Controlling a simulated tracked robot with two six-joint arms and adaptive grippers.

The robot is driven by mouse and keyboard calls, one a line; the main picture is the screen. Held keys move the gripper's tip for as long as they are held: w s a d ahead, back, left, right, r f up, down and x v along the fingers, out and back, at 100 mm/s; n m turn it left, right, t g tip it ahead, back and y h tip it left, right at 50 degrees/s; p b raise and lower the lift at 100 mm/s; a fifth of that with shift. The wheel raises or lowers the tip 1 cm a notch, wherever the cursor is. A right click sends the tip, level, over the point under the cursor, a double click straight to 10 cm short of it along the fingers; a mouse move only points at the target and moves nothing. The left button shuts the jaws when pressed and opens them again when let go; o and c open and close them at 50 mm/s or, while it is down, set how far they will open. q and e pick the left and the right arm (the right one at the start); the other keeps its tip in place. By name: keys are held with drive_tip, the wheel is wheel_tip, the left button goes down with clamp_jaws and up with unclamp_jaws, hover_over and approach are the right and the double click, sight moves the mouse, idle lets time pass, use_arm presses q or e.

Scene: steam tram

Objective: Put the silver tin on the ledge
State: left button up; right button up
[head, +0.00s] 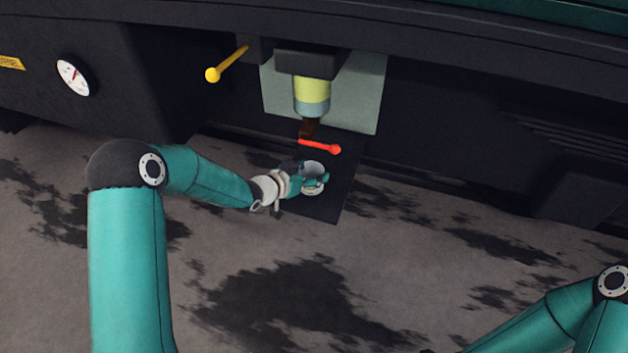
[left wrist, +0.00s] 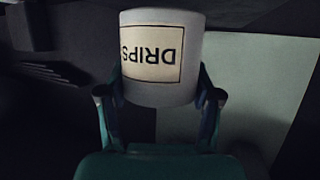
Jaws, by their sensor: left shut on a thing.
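The silver tin (head: 313,168) is a small pale cup with its open mouth facing up in the head view. In the left wrist view the tin (left wrist: 160,88) carries a label reading DRIPS, upside down in that picture. My left gripper (head: 304,179) is shut on the tin, with a finger on either side of it. A dark flat plate (head: 342,184), which looks like the ledge, lies below and behind the tin. I cannot tell whether the tin touches it. My right gripper is out of view; only part of that arm shows at the lower right.
A red lever (head: 320,146) sits just above the tin, below a yellow-green glass cylinder (head: 312,94) on a pale panel (head: 365,95). A yellow-knobbed lever (head: 226,64) and a white gauge (head: 73,75) are to the left. Stained ground (head: 420,290) lies open in front.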

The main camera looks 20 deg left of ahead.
use_arm(q)
wheel_tip(320, 180, down, 2)
drive_tip(key=shift+f+b, duration=0.1)
drive_tip(key=shift+b, duration=0.2)
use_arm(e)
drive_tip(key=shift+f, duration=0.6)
use_arm(q)
drive_tip(key=o, duration=1.2)
drive_tip(key=shift+c, duration=0.2)
